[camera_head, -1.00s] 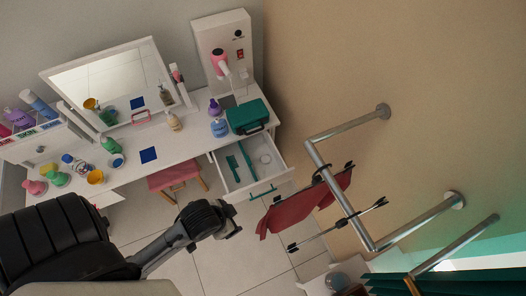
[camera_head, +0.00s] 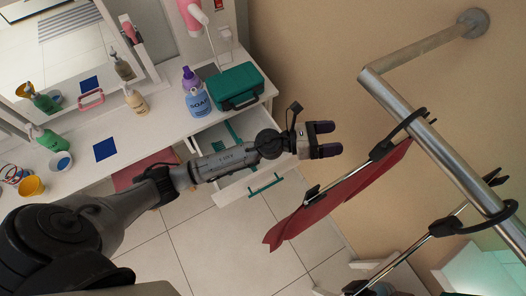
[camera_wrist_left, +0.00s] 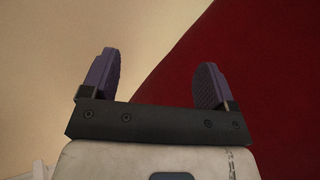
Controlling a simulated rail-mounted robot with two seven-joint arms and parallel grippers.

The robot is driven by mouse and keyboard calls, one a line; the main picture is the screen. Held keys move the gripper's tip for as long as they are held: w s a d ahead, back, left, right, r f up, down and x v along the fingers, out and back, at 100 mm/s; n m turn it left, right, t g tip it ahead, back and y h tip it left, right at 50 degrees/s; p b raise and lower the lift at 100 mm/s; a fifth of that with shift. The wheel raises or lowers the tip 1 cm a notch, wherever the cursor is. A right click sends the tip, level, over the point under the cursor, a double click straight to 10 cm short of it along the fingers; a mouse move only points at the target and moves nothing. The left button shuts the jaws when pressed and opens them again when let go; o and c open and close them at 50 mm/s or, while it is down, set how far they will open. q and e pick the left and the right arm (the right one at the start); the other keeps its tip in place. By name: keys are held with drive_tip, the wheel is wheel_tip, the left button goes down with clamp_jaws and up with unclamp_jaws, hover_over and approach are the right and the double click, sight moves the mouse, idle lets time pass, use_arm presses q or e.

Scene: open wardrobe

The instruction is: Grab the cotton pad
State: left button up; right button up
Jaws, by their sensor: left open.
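I cannot make out a cotton pad now. The open white drawer (camera_head: 242,190) of the dressing table has a teal handle, and my left arm crosses over it, hiding much of its inside. A teal item (camera_head: 233,130) shows in the drawer beside the arm. My left gripper (camera_head: 328,139) is open and empty, past the right side of the drawer, near the hanging red cloth. In the left wrist view the two purple-padded fingers (camera_wrist_left: 156,72) are apart with nothing between them. My right gripper is not in view.
A red garment (camera_head: 335,200) hangs from a metal rail (camera_head: 440,145) close to the gripper. A green case (camera_head: 233,86) and a blue soap bottle (camera_head: 198,100) stand on the white table. A pink stool (camera_head: 135,172) is below. Floor is clear in front.

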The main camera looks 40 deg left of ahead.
use_arm(q)
drive_tip(key=w+a+f+m+g+y+b, duration=0.25)
drive_tip(key=f+m+g+b, duration=0.35)
drive_tip(key=f, duration=0.4)
drive_tip(key=w+a+f+m+g+y+b, duration=0.25)
drive_tip(key=f+m+b, duration=0.45)
drive_tip(key=f, duration=0.4)
drive_tip(key=w+a+f+m+g+y+b, duration=0.1)
drive_tip(key=a+f+m+g+y+b, duration=0.3)
drive_tip(key=a, duration=0.8)
drive_tip(key=a+f+m+g+y+b, duration=0.15)
drive_tip(key=a+f+y+b, duration=0.4)
drive_tip(key=a, duration=0.55)
drive_tip(key=shift+m, duration=0.35)
wheel_tip(320, 180, down, 8)
drive_tip(key=b, duration=0.2)
drive_tip(key=shift+w+d+r+b, duration=0.1)
drive_tip(key=shift+w+b, duration=0.05)
drive_tip(key=shift+b, duration=0.25)
drive_tip(key=shift+a+f+b, duration=0.2)
drive_tip(key=shift+f+b, duration=1.3)
drive_tip(key=shift+f, duration=1.15)
drive_tip(key=shift+r, duration=0.1)
drive_tip(key=shift+c, duration=0.5)
drive_tip(key=c, duration=0.6)
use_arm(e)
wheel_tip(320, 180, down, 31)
